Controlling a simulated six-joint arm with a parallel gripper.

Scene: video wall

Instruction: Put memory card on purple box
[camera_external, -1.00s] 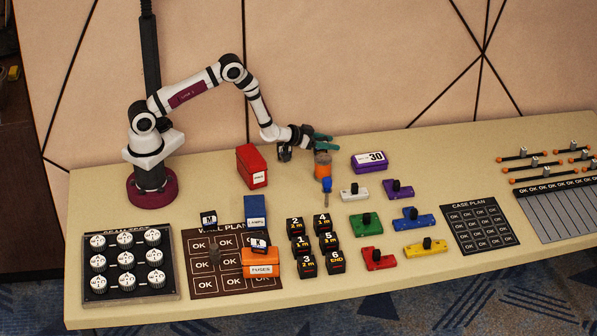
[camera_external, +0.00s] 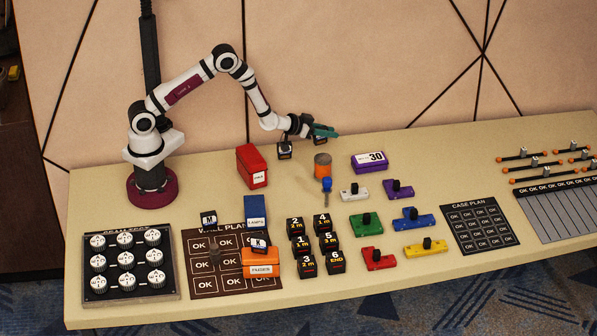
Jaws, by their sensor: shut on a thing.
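The purple box (camera_external: 369,162) stands at the back of the table, with a white label reading 30 on it. My gripper (camera_external: 322,132) is in the air to the left of the purple box, above and a little left of the orange cylinder (camera_external: 322,165). A flat teal piece shows at its end. A small dark block with a pale edge (camera_external: 285,150) shows just below its left side. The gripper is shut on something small. I cannot tell which of these pieces is finger and which is held, and I cannot make out the memory card for certain.
A red box (camera_external: 251,166) is left of my gripper. A blue-handled tool (camera_external: 326,190) stands in front of the cylinder. White (camera_external: 354,192) and purple (camera_external: 398,190) switch blocks lie before the purple box. Black numbered cubes (camera_external: 315,243) are farther forward.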

